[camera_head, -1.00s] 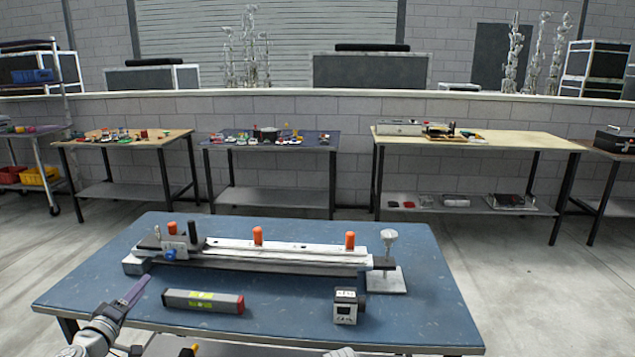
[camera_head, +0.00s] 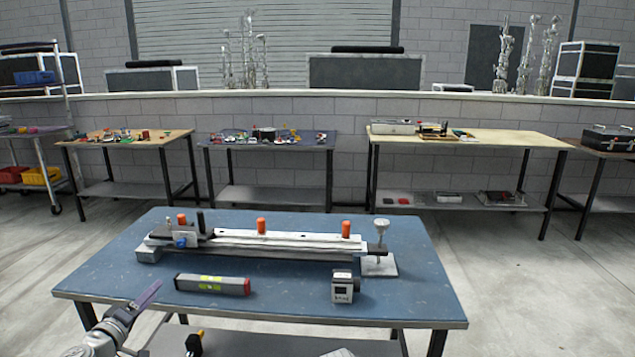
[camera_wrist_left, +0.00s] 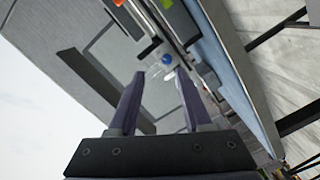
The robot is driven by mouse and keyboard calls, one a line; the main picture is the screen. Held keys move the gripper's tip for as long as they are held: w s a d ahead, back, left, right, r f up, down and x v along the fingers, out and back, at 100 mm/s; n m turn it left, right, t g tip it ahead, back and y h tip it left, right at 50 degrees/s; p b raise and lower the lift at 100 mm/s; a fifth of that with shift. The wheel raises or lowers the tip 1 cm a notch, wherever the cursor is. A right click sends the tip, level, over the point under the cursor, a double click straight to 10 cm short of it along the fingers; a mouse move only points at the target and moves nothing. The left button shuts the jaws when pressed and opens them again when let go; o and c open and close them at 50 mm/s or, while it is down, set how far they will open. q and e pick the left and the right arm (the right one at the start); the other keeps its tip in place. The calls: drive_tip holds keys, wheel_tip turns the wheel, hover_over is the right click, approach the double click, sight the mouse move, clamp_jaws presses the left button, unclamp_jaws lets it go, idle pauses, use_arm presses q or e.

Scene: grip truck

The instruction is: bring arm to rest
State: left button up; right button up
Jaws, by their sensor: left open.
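My left gripper (camera_head: 148,296) is at the lower left in the head view, at the near left corner of the blue table (camera_head: 290,298). It holds nothing. In the left wrist view its two dark fingers (camera_wrist_left: 160,90) stand apart with nothing between them. The right gripper does not show. On the table, a long silver rail fixture (camera_head: 290,239) with orange knobs lies across the far half. A grey bar with a green label (camera_head: 212,284) lies in front of it. A small grey and white boxy device (camera_head: 343,290) stands to the right.
A metal stand with a round knob (camera_head: 380,266) is at the rail's right end. The table's near edge lies close to my left arm. Several workbenches (camera_head: 470,140) with small items stand along the back wall. The floor to the right (camera_head: 520,270) is clear.

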use_arm(q)
drive_tip(key=s+d+f+m+g+h+p, duration=0.1)
drive_tip(key=s+d+m+g+p, duration=0.2)
drive_tip(key=d, duration=0.7)
drive_tip(key=s+d+m+g+h+p, duration=0.1)
drive_tip(key=d+m+g+h+p, duration=0.3)
drive_tip(key=d, duration=0.6)
drive_tip(key=s+d+f+m+g+y+p, duration=0.1)
drive_tip(key=s+d+m+g+p, duration=0.3)
drive_tip(key=d, duration=0.6)
drive_tip(key=s+d+r+m+g+y+p, duration=0.1)
drive_tip(key=s+d+g+y+p, duration=0.1)
drive_tip(key=s+g+y+p, duration=0.1)
drive_tip(key=s+d+r+m+g+y+p, duration=0.1)
drive_tip(key=s+d+r+g+y+p, duration=0.1)
drive_tip(key=s+y+p, duration=0.3)
drive_tip(key=s+g+p, duration=0.1)
drive_tip(key=s+p, duration=0.1)
drive_tip(key=s, duration=0.2)
drive_tip(key=shift+s+d+m+g, duration=0.3)
